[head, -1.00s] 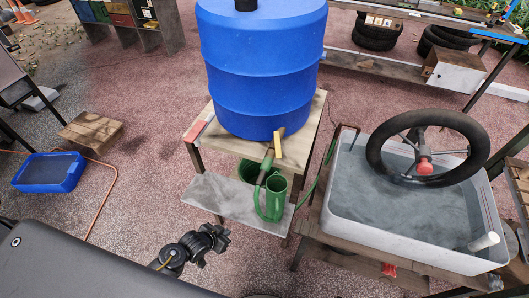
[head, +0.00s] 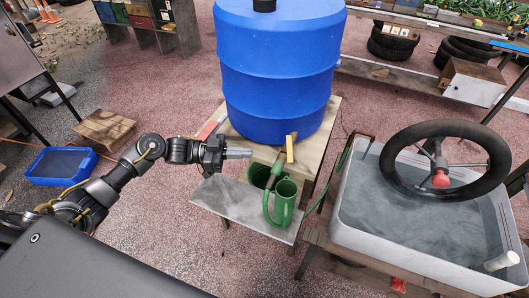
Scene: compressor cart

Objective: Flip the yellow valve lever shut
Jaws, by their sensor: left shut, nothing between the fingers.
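The yellow valve lever (head: 290,149) stands upright on the outlet pipe at the lower front of the blue barrel (head: 275,75). My left gripper (head: 250,153) reaches in from the left, shut and empty, with its fingers pointing right toward the lever. A gap remains between the fingertips and the lever in the picture; I cannot tell the depth between them exactly. My right gripper is not in view.
The barrel stands on a wooden table (head: 327,125). Green watering cans (head: 285,201) sit on a grey shelf (head: 224,197) below the valve. A water-filled tub (head: 385,212) with a black wheel (head: 394,167) stands at the right.

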